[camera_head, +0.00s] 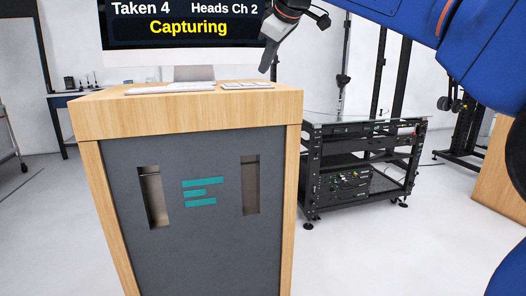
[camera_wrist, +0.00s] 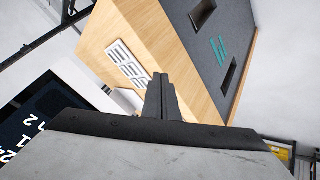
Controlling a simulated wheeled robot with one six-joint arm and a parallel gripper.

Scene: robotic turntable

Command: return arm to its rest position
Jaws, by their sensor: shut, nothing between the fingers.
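My gripper (camera_head: 268,62) is at the top middle of the head view, at the end of my blue arm that comes in from the upper right. It points down and to the left, in front of the monitor's right edge. In the wrist view my gripper (camera_wrist: 163,92) shows its dark fingers together, with nothing between them. The fingers appear over the wooden desk there; I cannot tell the exact gap to it.
A wooden desk (camera_head: 190,117) with a grey front stands close ahead. It carries a monitor (camera_head: 185,32) reading "Capturing" and a white keypad (camera_head: 246,86). A black equipment rack (camera_head: 350,185) stands to its right.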

